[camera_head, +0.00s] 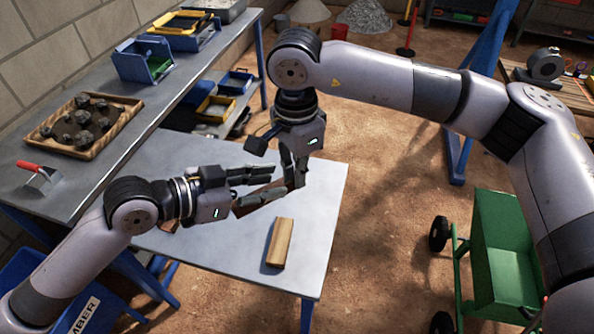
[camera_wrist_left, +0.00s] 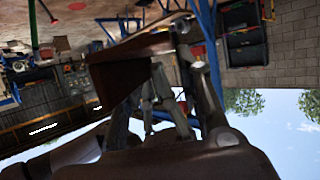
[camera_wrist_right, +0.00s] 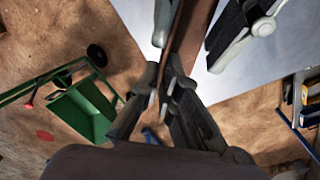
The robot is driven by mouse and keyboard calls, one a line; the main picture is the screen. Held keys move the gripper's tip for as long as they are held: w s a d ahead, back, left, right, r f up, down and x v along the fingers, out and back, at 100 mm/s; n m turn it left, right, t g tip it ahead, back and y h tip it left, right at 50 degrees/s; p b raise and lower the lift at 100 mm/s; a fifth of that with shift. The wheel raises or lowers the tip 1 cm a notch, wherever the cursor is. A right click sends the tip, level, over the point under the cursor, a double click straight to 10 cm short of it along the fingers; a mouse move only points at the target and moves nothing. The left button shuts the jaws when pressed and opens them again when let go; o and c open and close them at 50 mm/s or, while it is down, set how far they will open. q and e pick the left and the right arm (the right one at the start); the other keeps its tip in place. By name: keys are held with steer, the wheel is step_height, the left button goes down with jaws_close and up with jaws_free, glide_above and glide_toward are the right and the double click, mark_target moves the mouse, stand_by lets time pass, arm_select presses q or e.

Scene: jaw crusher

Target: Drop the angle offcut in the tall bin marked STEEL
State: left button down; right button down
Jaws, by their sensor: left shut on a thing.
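The angle offcut (camera_head: 262,196) is a rusty brown L-shaped piece above the grey low table. My left gripper (camera_head: 262,183) is shut on it. It also shows large and dark in the left wrist view (camera_wrist_left: 125,68). My right gripper (camera_head: 293,180) is at the offcut's right end, pointing down. In the right wrist view, the brown offcut (camera_wrist_right: 192,35) runs down to the close-set fingers (camera_wrist_right: 168,88); I cannot tell whether they grip it or only stand around it. No bin with a readable STEEL mark is in view.
A wood block (camera_head: 280,243) lies on the low table (camera_head: 325,195). A blue bin (camera_head: 50,290), its label partly cut to "MBER", stands lower left. The workbench (camera_head: 100,165) holds a tray of rocks and a red-handled trowel. A green cart (camera_head: 505,245) stands right; open floor lies between.

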arm_select(q)
steer(key=shift+s+d, duration=0.25)
steer(key=shift+s, duration=0.05)
steer(key=c, duration=1.5)
jaws_free()
steer(key=o, duration=0.4)
steer(key=shift+o, duration=0.2)
steer(key=shift+w+a, duration=0.1)
steer(key=shift+a, duration=0.1)
